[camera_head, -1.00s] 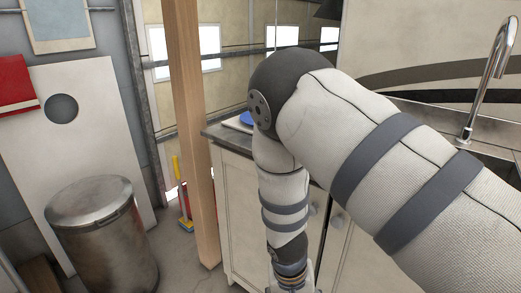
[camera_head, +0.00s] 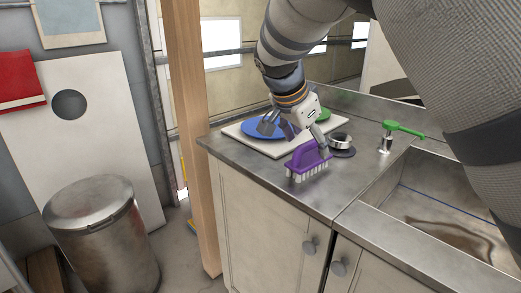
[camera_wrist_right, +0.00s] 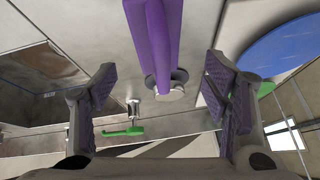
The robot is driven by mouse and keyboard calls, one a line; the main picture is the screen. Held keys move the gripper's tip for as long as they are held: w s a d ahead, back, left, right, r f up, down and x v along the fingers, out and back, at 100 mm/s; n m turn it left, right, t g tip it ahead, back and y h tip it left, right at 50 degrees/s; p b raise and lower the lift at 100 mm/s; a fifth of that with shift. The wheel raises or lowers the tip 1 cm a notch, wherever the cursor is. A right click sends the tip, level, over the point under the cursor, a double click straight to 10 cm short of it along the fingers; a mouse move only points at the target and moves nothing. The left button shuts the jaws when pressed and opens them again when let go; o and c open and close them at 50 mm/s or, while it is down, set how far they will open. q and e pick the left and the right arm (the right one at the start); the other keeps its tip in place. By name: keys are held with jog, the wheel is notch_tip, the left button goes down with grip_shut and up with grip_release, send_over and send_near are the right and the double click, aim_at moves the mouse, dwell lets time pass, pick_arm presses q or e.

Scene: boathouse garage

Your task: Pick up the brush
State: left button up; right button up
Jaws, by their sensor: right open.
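The purple brush (camera_head: 305,158) with white bristles stands bristles-down on the metal counter (camera_head: 262,177), near its front edge. Its purple handle also shows in the wrist view (camera_wrist_right: 156,32), at top centre. My right gripper (camera_head: 296,136) is open just above and behind the brush in the head view. In the wrist view the right gripper's (camera_wrist_right: 160,85) padded fingers stand wide apart, with the handle lined up between them but farther out. Nothing is held. My left gripper is not in view.
A pale board (camera_head: 236,131) with a blue plate (camera_head: 255,130) and a green item (camera_head: 323,114) lies behind the brush. A dark round item with a metal ring (camera_head: 341,141) sits right of it. A green-handled tap (camera_head: 400,128) and sink are further right. A wooden post (camera_head: 190,120) stands left.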

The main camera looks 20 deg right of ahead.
aim_at(315, 155)
jog(key=x, duration=0.7)
jog(key=shift+d+r, duration=0.2)
jog(key=shift+d, duration=0.05)
jog(key=shift+r, duration=0.1)
jog(key=shift+c, duration=0.9)
jog(key=c, duration=1.2)
